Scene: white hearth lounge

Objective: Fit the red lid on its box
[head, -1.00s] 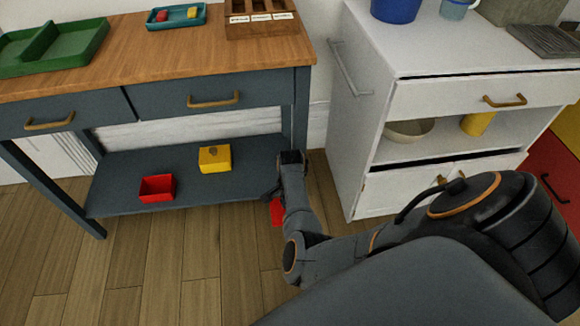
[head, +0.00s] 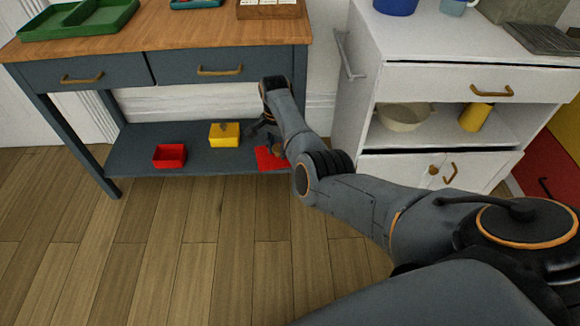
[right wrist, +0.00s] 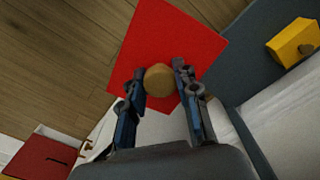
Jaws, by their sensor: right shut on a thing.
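The red lid (head: 269,160) is a flat red square with a tan round knob, seen at the right front of the lower shelf in the head view. My right gripper (head: 268,135) is shut on the knob. In the right wrist view the lid (right wrist: 170,35) spreads beyond the fingers, with the knob (right wrist: 159,80) between the fingertips (right wrist: 160,78). It overlaps both floor and shelf there; I cannot tell its exact height. The open red box (head: 169,155) stands on the lower shelf at left, apart from the lid. My left gripper is not in view.
A yellow box (head: 224,135) with a knob on top stands between the red box and my right gripper. The tabletop with drawers (head: 220,70) overhangs the lower shelf (head: 135,155). A white cabinet (head: 350,110) stands to the right. The floor in front is clear.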

